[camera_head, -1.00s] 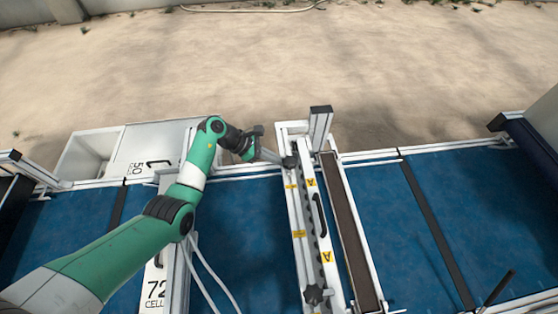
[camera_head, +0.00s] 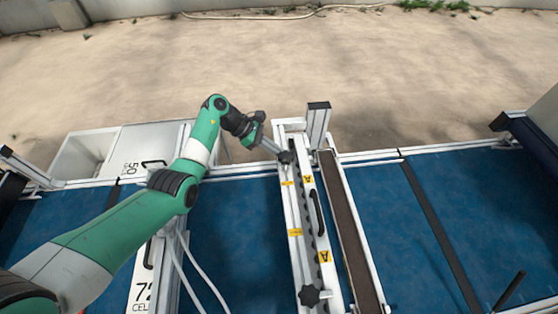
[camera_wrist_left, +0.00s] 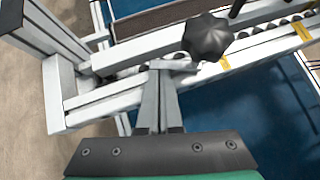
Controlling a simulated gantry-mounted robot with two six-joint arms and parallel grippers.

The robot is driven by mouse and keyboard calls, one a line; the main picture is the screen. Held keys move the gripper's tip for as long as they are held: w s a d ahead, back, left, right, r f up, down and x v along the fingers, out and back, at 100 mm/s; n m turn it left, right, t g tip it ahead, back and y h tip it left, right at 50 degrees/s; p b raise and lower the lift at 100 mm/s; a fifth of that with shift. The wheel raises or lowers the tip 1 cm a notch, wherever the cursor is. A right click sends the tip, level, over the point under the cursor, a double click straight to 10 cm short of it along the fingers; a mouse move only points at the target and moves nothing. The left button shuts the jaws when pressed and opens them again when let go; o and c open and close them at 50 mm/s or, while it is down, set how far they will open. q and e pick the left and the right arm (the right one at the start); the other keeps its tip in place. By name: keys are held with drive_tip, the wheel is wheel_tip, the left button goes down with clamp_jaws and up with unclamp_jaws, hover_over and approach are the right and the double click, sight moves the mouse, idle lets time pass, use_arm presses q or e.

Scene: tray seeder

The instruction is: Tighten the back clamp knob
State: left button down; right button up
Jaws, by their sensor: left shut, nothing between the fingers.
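The back clamp knob (camera_head: 286,157) is a black lobed knob on the far end of the white seeder bar. It shows larger in the left wrist view (camera_wrist_left: 208,37), at the upper right of the fingers. My left gripper (camera_head: 275,148) reaches in from the left, its fingertips right beside the knob. In the left wrist view the gripper (camera_wrist_left: 160,72) is shut and empty, with its fingers close together next to the knob, not around it. Whether the tips touch the knob I cannot tell. The front clamp knob (camera_head: 312,295) sits at the near end of the bar. My right gripper is not in view.
A black handle (camera_head: 317,212) and yellow labels line the seeder bar. A metal post (camera_head: 318,122) stands just right of the back knob. A brown strip (camera_head: 348,225) runs along the right side. Blue belt (camera_head: 235,230) lies on both sides; a white bin (camera_head: 85,155) stands at the left.

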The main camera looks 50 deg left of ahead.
sight(299, 157)
use_arm(q)
drive_tip(key=shift+w+d+f+b, duration=0.1)
drive_tip(key=shift+w+d+b, duration=0.2)
drive_tip(key=shift+w+b, duration=0.45)
drive_tip(key=shift+w+d+b, duration=0.3)
drive_tip(key=shift+w+d, duration=0.35)
drive_tip(key=shift+w, duration=0.2)
drive_tip(key=shift+d, duration=0.1)
